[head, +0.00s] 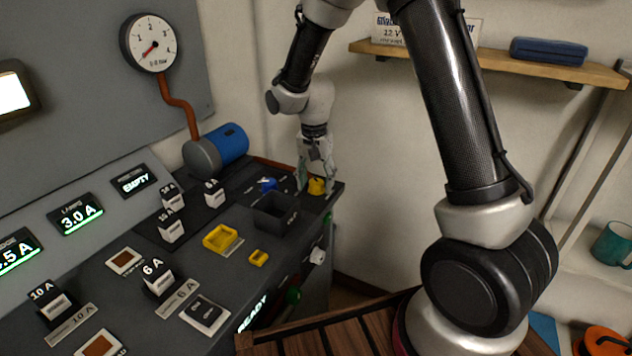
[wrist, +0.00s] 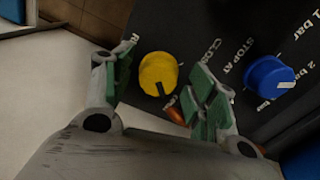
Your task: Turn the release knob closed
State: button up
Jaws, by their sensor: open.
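The yellow knob (wrist: 158,74) sits on the dark panel, with a dark pointer mark on its face and lettering beside it, partly hidden, that seems to include "CLOSE". It also shows in the head view (head: 317,186) at the panel's far right corner. My gripper (wrist: 158,88) is open, its green-padded fingers on either side of the yellow knob, with visible gaps; whether they touch it cannot be told. In the head view my gripper (head: 318,178) points down over the knob. A blue knob (wrist: 271,79) with a white mark stands to the right, near "STOP AT" and "bar" lettering.
In the head view a pressure gauge (head: 152,44) has its red needle near the low end. A blue cylinder (head: 228,143), a dark open bin (head: 272,214) and a yellow tray (head: 220,237) stand on the panel. A shelf (head: 480,63) is on the wall behind.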

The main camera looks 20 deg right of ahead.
jog(key=shift+f, duration=0.3)
jog(key=shift+c, duration=0.2)
jog(key=c, duration=1)
